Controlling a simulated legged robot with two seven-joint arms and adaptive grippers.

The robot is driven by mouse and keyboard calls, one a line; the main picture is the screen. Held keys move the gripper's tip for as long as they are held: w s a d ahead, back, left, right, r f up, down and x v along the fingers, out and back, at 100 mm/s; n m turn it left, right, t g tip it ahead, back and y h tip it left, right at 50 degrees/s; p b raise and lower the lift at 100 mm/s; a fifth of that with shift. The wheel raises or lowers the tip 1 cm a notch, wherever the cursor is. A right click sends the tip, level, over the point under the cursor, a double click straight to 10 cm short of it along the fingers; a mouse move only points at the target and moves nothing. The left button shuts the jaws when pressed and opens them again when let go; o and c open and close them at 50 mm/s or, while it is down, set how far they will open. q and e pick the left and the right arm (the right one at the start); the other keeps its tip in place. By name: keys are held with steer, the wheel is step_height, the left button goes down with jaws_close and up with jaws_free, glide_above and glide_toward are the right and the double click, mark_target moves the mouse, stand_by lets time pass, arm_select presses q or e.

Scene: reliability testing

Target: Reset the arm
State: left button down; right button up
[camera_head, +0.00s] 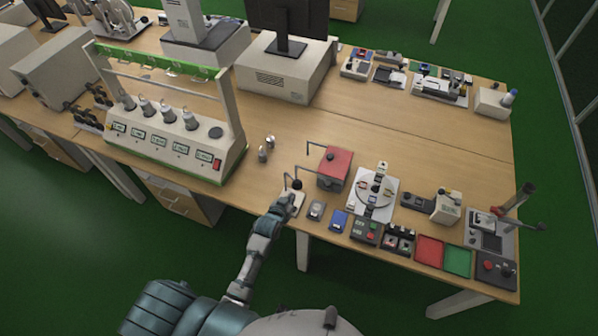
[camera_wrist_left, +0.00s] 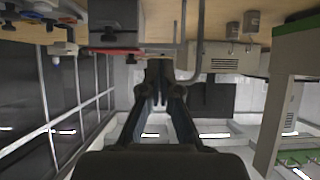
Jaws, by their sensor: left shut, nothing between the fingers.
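My left gripper (camera_head: 291,192) is at the front edge of the wooden table (camera_head: 400,130), its arm reaching up from the bottom of the head view. In the left wrist view its two fingers (camera_wrist_left: 160,72) are together with nothing between them. A small light device with a black ball knob and thin bent rod (camera_head: 297,186) is right beside the fingertips; whether they touch it I cannot tell. A red box (camera_head: 335,166) with a bent rod stands just to the right. My right gripper does not show.
A white-framed tester with several hanging weights (camera_head: 170,140) stands to the left. Small devices line the front edge to the right, with a red tray (camera_head: 429,251) and a green tray (camera_head: 457,261). A monitor (camera_head: 288,20) stands behind. The middle of the table is clear.

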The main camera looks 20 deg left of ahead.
arm_select(q)
steer(key=s+r+m+g, duration=0.2)
steer(key=s+g, duration=0.6)
steer(key=s, duration=2.1)
step_height(320, 180, down, 30)
steer(key=s+g+b, duration=0.1)
steer(key=s+b, duration=0.1)
steer(key=b, duration=0.1)
steer(key=s+a+f+g+b, duration=0.1)
steer(key=s+a+f+b, duration=0.1)
steer(key=s+f, duration=1.5)
steer(key=shift+s+a+g, duration=0.15)
steer(key=shift+a+g, duration=0.1)
steer(key=shift+g, duration=0.05)
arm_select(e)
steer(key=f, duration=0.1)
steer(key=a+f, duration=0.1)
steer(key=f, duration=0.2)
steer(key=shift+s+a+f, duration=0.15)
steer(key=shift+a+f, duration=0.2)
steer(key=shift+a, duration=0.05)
arm_select(q)
steer(key=shift+f, duration=0.1)
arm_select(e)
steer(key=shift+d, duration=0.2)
